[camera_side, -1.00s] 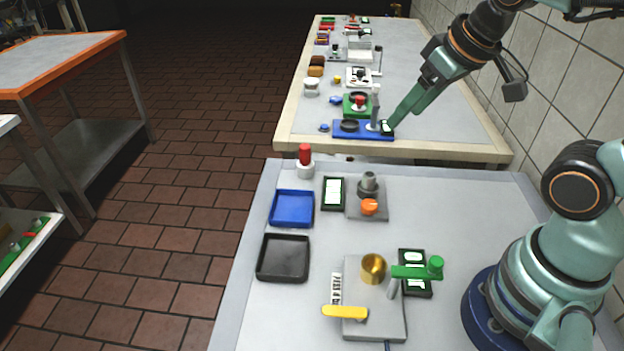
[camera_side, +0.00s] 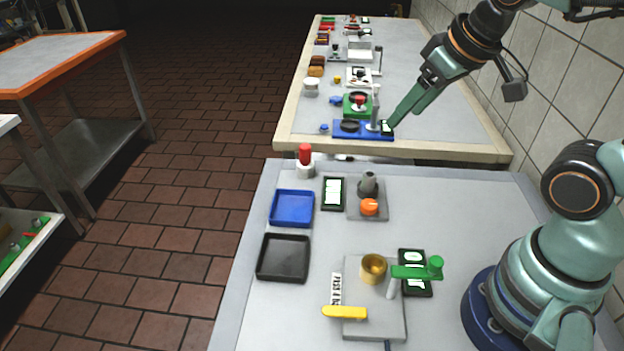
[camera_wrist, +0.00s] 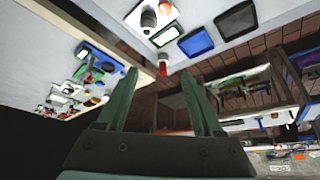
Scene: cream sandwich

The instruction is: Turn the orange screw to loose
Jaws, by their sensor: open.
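The orange screw (camera_side: 369,207) sits at the front of a small grey plate (camera_side: 379,214) on the near table, in front of a grey post (camera_side: 367,184). In the wrist view an orange spot near the top edge looks like the screw (camera_wrist: 164,9). My gripper (camera_side: 388,124) is raised, well away from the screw, its green fingers pointing down and left; in the side view they overlap the far table. In the wrist view my gripper (camera_wrist: 160,76) is open, with nothing between its fingers. The screw's thread is hidden.
Near the screw stand a dark-framed display (camera_side: 333,194), a blue tray (camera_side: 292,209), a black tray (camera_side: 283,258) and a red-topped white cylinder (camera_side: 305,160). Nearer are a brass cup (camera_side: 373,268), a green lever (camera_side: 417,271) and a yellow handle (camera_side: 345,313).

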